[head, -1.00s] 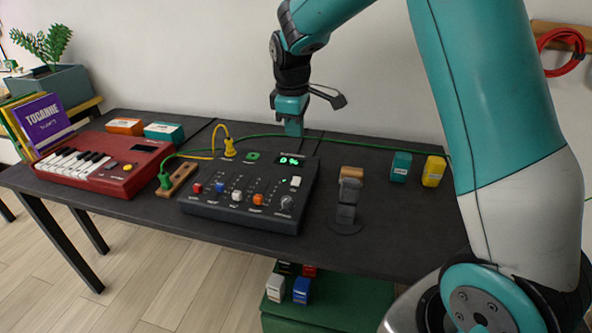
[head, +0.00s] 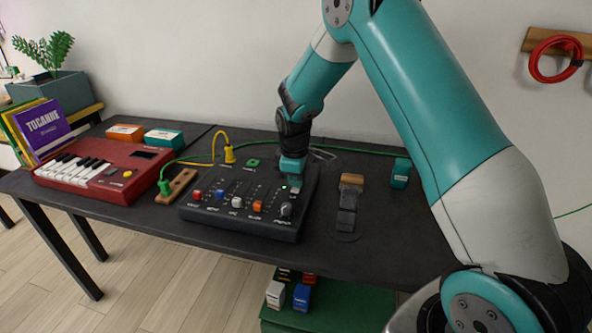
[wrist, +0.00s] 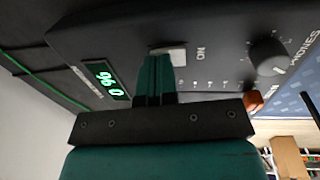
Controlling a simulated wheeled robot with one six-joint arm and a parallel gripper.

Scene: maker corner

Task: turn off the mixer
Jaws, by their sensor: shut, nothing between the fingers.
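The black mixer (head: 235,219) lies on the dark table, with a row of coloured slider caps along its front. My gripper (head: 294,181) is shut and points down over its right part, hiding most of the display in the head view. In the wrist view my closed teal fingertips (wrist: 155,62) are at the white switch (wrist: 172,55) marked ON, overlapping its near edge; I cannot tell if they press it. The green display (wrist: 106,79) is lit and shows 0 %. The phones knob (wrist: 268,55) is beside the switch.
A dark stand with a wooden top (head: 351,180) is close on the right. A teal box (head: 400,173) is behind it.

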